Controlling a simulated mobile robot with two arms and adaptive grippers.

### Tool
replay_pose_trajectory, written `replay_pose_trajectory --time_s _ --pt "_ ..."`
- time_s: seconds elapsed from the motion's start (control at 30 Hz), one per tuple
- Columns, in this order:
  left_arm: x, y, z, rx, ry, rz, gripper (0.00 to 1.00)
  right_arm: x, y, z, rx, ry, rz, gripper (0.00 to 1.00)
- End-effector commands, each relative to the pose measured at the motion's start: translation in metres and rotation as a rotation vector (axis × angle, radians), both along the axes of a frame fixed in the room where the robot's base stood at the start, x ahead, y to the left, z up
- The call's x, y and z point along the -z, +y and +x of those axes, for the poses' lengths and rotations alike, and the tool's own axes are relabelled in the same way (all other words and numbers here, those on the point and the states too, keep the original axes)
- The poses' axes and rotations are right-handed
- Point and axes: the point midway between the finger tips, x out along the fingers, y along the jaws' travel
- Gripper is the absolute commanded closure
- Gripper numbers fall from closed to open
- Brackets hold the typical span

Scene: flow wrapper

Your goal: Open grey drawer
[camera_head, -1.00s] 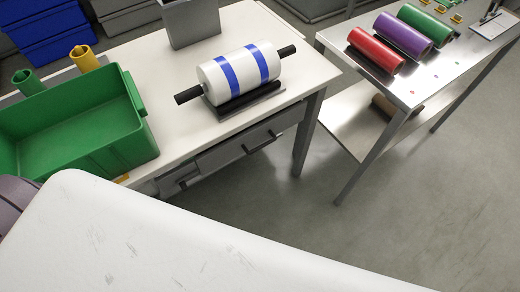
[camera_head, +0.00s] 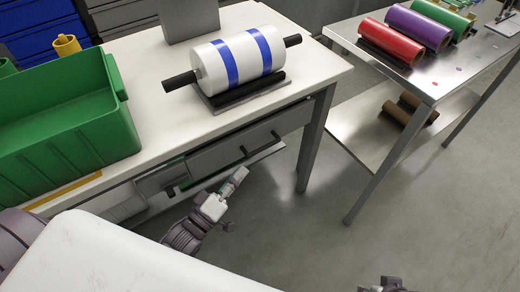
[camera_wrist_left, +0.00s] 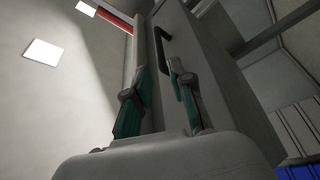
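The grey drawer (camera_head: 222,153) sits under the white tabletop, with a black bar handle (camera_head: 260,142) on its front. My left gripper (camera_head: 239,176) is just below and in front of the drawer, apart from the handle. In the left wrist view its two teal-padded fingers (camera_wrist_left: 160,105) are spread apart with nothing held between them. A grey panel and a black handle (camera_wrist_left: 163,48) show beyond the fingers. Part of my right gripper (camera_head: 385,287) shows at the bottom edge; its fingers are not clear.
A green bin (camera_head: 65,135) and a white roll with blue bands (camera_head: 238,58) stand on the white table (camera_head: 150,62). A table leg (camera_head: 314,140) is right of the drawer. A steel table (camera_head: 440,75) with coloured rolls stands farther right. The floor between is clear.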

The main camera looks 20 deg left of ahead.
Motion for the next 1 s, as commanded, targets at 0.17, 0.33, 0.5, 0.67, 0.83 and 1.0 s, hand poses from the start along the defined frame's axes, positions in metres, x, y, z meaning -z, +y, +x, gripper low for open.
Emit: replay_pose_trajectory --time_s 0.17,0.33,0.5,0.67,0.83,1.0 --pt "-0.009 -0.013 0.038 0.000 -0.004 0.000 0.77 -0.011 -0.001 -0.003 0.001 -0.008 0.001 0.56" --pt "-0.015 -0.023 0.066 -0.001 -0.002 0.000 0.77 -0.022 -0.001 -0.006 0.001 -0.013 0.001 0.56" --pt "-0.018 -0.028 0.082 0.000 0.001 0.001 0.77 -0.029 -0.002 -0.009 0.002 -0.016 0.000 0.56" --pt "-0.019 -0.030 0.087 0.000 0.002 0.002 0.77 -0.031 -0.002 -0.009 0.002 -0.016 0.000 0.56" --pt "-0.019 -0.030 0.087 0.000 0.002 0.002 0.77 -0.032 -0.002 -0.010 0.002 -0.016 0.000 0.56" --pt "-0.019 -0.030 0.087 0.000 0.002 0.002 0.97 -0.032 -0.002 -0.010 0.002 -0.016 0.000 0.56"
